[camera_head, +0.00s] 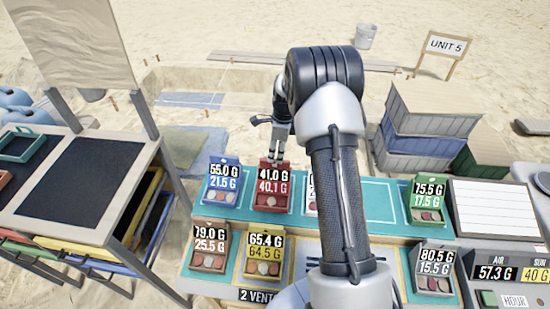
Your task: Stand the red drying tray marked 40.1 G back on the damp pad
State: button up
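The red tray (271,200) stands in the back row of the teal bench, its card reading 41.0 G over 40.1 G, with small round pieces at its front. My gripper (277,158) points down at the tray's top back edge. Its fingertips overlap that edge in the picture; I cannot tell whether they touch or grip it. No surface is labelled as a damp pad; the tray's place is on the teal surface (332,228) with pale outlines.
A blue tray (221,197) stands close left of the red one. A white-carded tray (311,195) is partly behind my arm. A green tray (428,213) stands right. Brown (210,262), yellow (264,269) and grey (433,282) trays stand in front. An outlined teal area (385,203) is empty.

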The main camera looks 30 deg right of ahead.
notch_tip(320, 180, up, 15)
jog(key=s+a+n, duration=0.3)
jog(key=n, duration=0.1)
jog(key=s+a+r+n+t+h, duration=0.1)
jog(key=s+a+r+n+t, duration=0.1)
jog(key=s+a+r+n, duration=0.65)
jog(key=s+a+r+n+t, duration=0.1)
jog(key=s+a+r+n, duration=0.1)
jog(key=s+n, duration=0.4)
jog(key=s+a+r+n, duration=0.1)
jog(key=s+a+n, duration=0.2)
jog(key=s, duration=1.3)
jog(key=n+p, duration=0.1)
jog(key=n, duration=0.2)
jog(key=shift+a+r+t, duration=0.3)
jog(key=shift+r+t, duration=0.1)
notch_tip(320, 180, down, 5)
jog(key=b, duration=0.5)
jog(key=shift+f, duration=0.15)
